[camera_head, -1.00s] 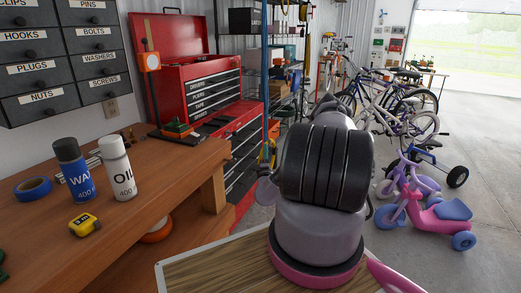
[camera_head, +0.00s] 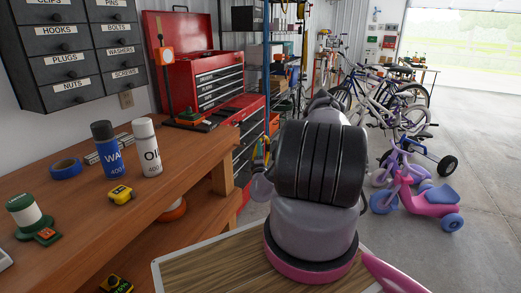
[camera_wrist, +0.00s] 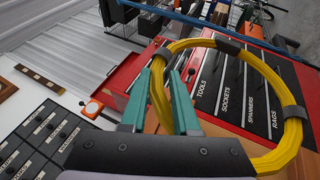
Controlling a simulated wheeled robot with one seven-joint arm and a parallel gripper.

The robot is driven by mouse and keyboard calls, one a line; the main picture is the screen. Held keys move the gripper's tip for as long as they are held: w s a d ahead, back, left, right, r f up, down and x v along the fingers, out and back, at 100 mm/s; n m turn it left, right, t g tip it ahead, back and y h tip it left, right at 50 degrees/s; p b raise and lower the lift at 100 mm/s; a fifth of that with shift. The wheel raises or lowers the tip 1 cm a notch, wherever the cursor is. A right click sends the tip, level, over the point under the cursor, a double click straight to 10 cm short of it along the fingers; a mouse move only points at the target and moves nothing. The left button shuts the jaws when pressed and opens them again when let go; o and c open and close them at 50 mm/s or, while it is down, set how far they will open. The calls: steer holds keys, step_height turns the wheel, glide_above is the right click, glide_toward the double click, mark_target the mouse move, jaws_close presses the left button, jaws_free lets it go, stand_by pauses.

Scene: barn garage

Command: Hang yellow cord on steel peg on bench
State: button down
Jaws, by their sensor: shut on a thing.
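The yellow cord (camera_wrist: 270,71) is a coiled loop with dark bands around it. In the wrist view my gripper (camera_wrist: 164,80) has its teal fingers shut on the left side of the loop, and the coil spreads to the right. In the head view my arm hides most of the gripper and cord; a little yellow (camera_head: 262,148) shows left of the arm. On the wooden bench (camera_head: 150,205), at its far end, an upright dark post (camera_head: 161,35) with an orange block rises from a dark base. I cannot tell whether this is the steel peg. The cord is apart from it.
The bench holds a blue can (camera_head: 107,150), a white can (camera_head: 148,148), blue tape (camera_head: 66,169), a yellow tape measure (camera_head: 121,194) and a green-and-white spool (camera_head: 30,217). A red tool chest (camera_head: 190,80) stands behind. Bikes and a pink tricycle (camera_head: 425,200) are at right.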

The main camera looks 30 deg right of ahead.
steer(key=w+a+f, duration=0.3)
steer(key=w+a, duration=0.5)
steer(key=w, duration=0.2)
steer(key=shift+f, duration=0.4)
stand_by(0.9)
stand_by(0.5)
steer(key=c, duration=0.6)
jaws_free()
steer(key=shift+f, duration=0.1)
